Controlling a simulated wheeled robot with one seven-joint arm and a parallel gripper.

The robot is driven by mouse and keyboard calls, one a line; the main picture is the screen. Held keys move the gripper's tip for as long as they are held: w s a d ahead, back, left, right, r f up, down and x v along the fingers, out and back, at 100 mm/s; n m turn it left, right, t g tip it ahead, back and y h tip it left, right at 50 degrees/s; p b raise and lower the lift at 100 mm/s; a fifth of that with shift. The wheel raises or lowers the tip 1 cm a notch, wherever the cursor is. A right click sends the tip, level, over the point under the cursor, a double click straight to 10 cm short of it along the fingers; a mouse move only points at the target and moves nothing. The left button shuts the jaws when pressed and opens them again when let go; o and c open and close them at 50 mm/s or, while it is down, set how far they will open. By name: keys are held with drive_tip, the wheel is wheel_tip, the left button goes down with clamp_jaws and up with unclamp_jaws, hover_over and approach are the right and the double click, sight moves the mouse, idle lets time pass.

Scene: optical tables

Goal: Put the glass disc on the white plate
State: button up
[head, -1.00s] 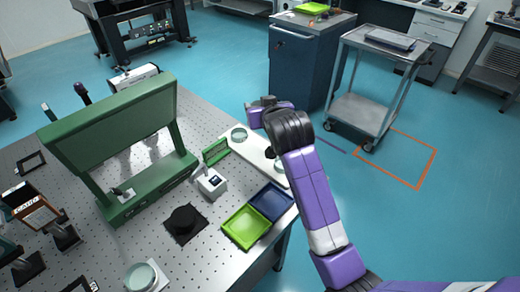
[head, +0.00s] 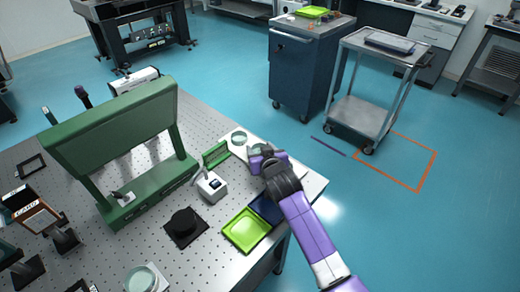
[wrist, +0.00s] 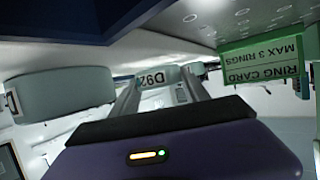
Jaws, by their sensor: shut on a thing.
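My gripper (head: 258,153) is low over the back right of the perforated table. In the wrist view its fingers (wrist: 160,82) are shut on a pale greenish glass disc (wrist: 157,77) marked D92. The fingers hide part of this disc. A long white plate (head: 237,148) lies beneath the gripper, partly covered by it in the head view. Another glass disc (head: 239,137) is at the plate's far end; a thick pale disc (wrist: 60,96) shows at left in the wrist view. I cannot tell whether the held disc touches the plate.
A green ring card sign (wrist: 262,62) stands close to the gripper. A small white device (head: 210,187), a green tray (head: 246,230) and a blue tray (head: 268,208) are nearby. A tall green frame (head: 110,140) stands at left. Another disc (head: 140,279) lies at the front.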

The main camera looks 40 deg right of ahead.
drive_tip(key=shift+f, duration=0.1)
drive_tip(key=o, duration=1.5)
drive_tip(key=v, duration=1.1)
drive_tip(key=shift+s+a+r+b, duration=0.1)
drive_tip(key=shift+s+r+b, duration=0.1)
drive_tip(key=shift+s+b, duration=0.15)
drive_tip(key=shift+r, duration=0.1)
